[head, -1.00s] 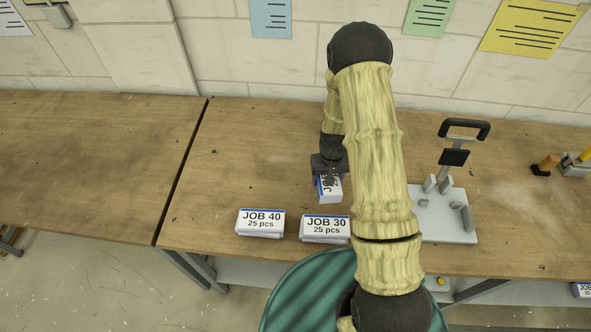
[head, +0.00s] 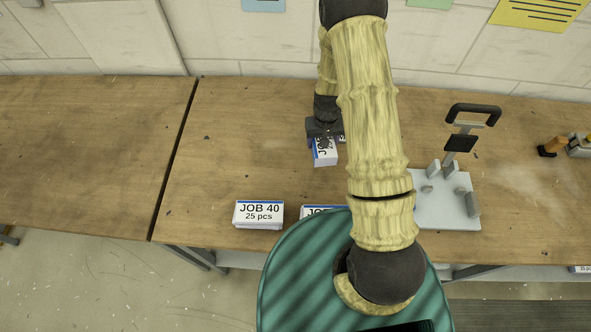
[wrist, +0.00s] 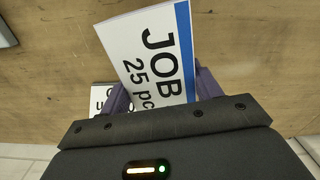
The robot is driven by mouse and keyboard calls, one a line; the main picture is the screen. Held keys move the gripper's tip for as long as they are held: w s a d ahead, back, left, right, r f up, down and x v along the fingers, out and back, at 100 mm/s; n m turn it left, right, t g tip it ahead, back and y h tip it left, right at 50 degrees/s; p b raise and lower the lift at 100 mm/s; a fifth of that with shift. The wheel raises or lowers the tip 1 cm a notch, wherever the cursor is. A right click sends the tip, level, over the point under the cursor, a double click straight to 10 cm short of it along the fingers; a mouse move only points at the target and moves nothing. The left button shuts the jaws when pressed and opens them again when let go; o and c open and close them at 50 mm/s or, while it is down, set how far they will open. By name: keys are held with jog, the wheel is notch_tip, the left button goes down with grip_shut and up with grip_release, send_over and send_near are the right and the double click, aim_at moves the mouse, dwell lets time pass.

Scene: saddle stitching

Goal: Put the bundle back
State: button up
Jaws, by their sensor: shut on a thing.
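My gripper (head: 324,136) is shut on a white card bundle (head: 325,157) with a blue edge stripe. In the wrist view the bundle (wrist: 150,55) reads "JOB" and "25 pc"; its number is hidden. It sits between the two dark fingers, turned at an angle, over the back middle of the workbench (head: 255,150). I cannot tell whether it touches the wood. A JOB 40 bundle (head: 258,214) lies at the bench's front edge. Another bundle (head: 322,210) beside it is mostly hidden by my body.
A grey press-like tool with a black handle (head: 473,114) stands on a pale base plate (head: 440,212) to the right. Part of another printed card (wrist: 100,97) shows by the left finger. The bench's left part is clear.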

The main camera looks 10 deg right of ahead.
jog(key=shift+w+a+m+b, duration=0.1)
jog(key=shift+a+m+b, duration=0.3)
jog(key=shift+b, duration=0.5)
jog(key=s+a+r+m+b, duration=0.3)
jog(key=a+m+b, duration=0.3)
jog(key=b, duration=0.6)
jog(key=shift+s+a+r+b, duration=0.15)
jog(key=shift+s+a+b, duration=0.4)
jog(key=shift+a, duration=0.55)
jog(key=shift+s, duration=0.1)
jog(key=shift+f+p, duration=0.35)
jog(key=shift+f, duration=2.6)
jog(key=shift+f, duration=0.1)
jog(key=shift+f, duration=2)
